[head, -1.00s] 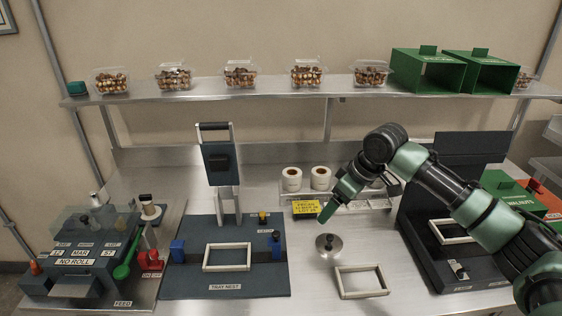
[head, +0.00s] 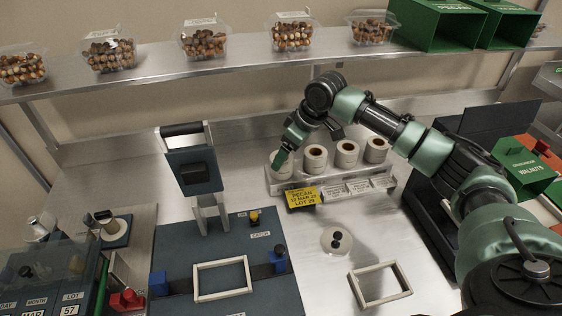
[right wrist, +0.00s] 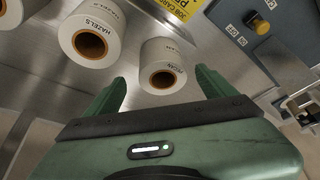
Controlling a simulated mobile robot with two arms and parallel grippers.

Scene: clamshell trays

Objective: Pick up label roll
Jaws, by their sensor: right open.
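Several white label rolls with brown cores stand in a row on a metal rack (head: 330,186). The leftmost label roll (head: 279,170) is partly hidden by my right gripper (head: 283,157) in the head view. In the right wrist view a label roll (right wrist: 163,54) lies just ahead of the open fingers of my right gripper (right wrist: 160,75), roughly centred between the tips. Nothing is held. The print on this roll is too small to read surely. My left gripper is not in view.
A yellow PECAN job card (head: 302,196) stands in front of the rack. A dark tray nest with an upright press (head: 193,165) stands at left. A shelf (head: 240,65) with nut trays runs above.

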